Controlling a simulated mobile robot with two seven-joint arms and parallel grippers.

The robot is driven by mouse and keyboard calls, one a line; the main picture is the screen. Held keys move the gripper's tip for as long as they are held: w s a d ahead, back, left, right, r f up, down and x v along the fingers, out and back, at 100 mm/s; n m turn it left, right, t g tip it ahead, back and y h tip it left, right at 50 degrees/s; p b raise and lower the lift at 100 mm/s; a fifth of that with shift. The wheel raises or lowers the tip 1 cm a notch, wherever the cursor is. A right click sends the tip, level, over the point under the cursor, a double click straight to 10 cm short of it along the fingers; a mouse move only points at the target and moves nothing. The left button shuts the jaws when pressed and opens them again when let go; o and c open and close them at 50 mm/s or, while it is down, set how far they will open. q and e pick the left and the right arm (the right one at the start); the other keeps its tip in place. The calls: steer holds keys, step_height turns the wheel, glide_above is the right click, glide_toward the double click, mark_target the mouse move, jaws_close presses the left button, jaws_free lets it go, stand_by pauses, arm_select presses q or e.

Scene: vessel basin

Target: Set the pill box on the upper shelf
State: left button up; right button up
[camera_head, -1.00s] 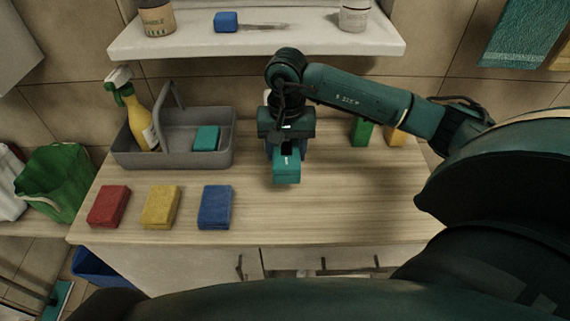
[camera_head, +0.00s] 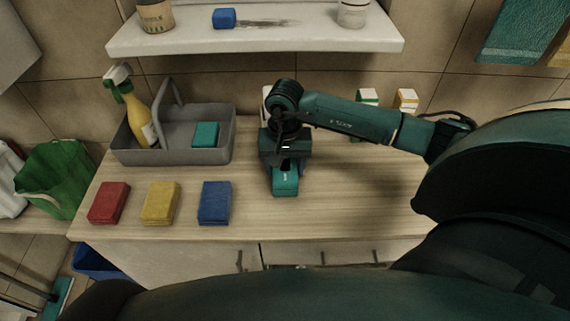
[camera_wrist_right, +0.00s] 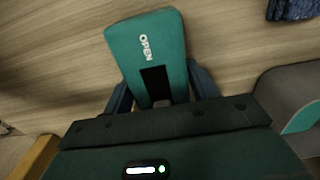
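The pill box is a teal box lettered OPEN, in the head view (camera_head: 285,182) below my right gripper and large in the right wrist view (camera_wrist_right: 145,45). My right gripper (camera_head: 285,165) has a finger along each side of it and appears closed on it. It is over the wooden counter (camera_head: 340,215); I cannot tell whether it touches the wood. The upper shelf (camera_head: 250,42) is a white ledge at the top of the head view, behind and above the gripper. My left gripper is not in view.
On the shelf stand a labelled jar (camera_head: 156,15), a blue block (camera_head: 225,18) and a white jar (camera_head: 353,13). A grey caddy (camera_head: 180,157) with a spray bottle (camera_head: 140,117) stands left. Red (camera_head: 109,203), yellow (camera_head: 160,203) and blue (camera_head: 214,203) sponges lie in front.

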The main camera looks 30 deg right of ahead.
steer(key=o, duration=0.3)
